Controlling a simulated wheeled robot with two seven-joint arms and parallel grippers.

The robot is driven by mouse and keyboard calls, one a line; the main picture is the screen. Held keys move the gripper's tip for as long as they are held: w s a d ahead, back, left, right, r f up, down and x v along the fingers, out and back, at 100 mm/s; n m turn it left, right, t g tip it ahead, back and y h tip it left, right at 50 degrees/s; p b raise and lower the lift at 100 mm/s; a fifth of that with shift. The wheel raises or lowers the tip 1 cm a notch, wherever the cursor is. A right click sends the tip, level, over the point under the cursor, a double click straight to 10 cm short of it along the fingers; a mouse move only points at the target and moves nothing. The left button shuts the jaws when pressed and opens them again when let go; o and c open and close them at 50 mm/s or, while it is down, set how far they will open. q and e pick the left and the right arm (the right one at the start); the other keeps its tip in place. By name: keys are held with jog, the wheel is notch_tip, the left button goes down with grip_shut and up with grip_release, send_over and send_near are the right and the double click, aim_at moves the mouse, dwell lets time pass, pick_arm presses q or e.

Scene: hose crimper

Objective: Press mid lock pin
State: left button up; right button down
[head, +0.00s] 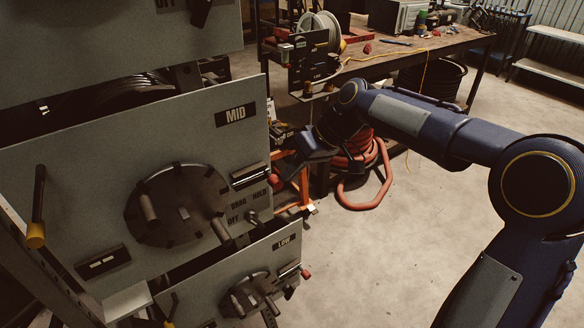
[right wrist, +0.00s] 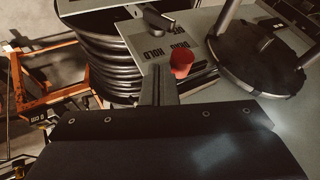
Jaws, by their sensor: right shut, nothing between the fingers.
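The MID panel (head: 190,130) is a grey upright plate with a round dark reel disc (head: 180,205). The mid lock pin (head: 250,176) is a short horizontal metal barrel at the panel's right edge, with a red knob (head: 275,181) on its outer end. In the right wrist view the red knob (right wrist: 181,64) stands just right of my shut fingers. My right gripper (head: 283,172) is shut and empty, close beside the knob; its fingers also show in the wrist view (right wrist: 158,80). I cannot tell whether they touch the knob. My left gripper is out of view.
Below is the LOW panel (head: 235,285) with its own red knob (head: 305,273). A DRAG/HOLD selector (head: 252,218) sits under the mid pin. Orange frame parts (head: 298,187) and a coiled red hose (head: 365,180) lie behind my gripper. The floor at right is open.

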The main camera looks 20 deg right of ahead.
aim_at(276, 180)
jog(key=shift+a, duration=0.1)
jog(key=a, duration=0.1)
jog(key=s+a, duration=0.1)
jog(key=a, duration=0.1)
jog(key=shift+s+a+b, duration=0.15)
jog(key=shift+a+b, duration=0.05)
jog(key=shift+b, duration=0.2)
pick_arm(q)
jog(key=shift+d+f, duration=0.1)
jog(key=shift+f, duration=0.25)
pick_arm(e)
jog(key=shift+d, duration=0.1)
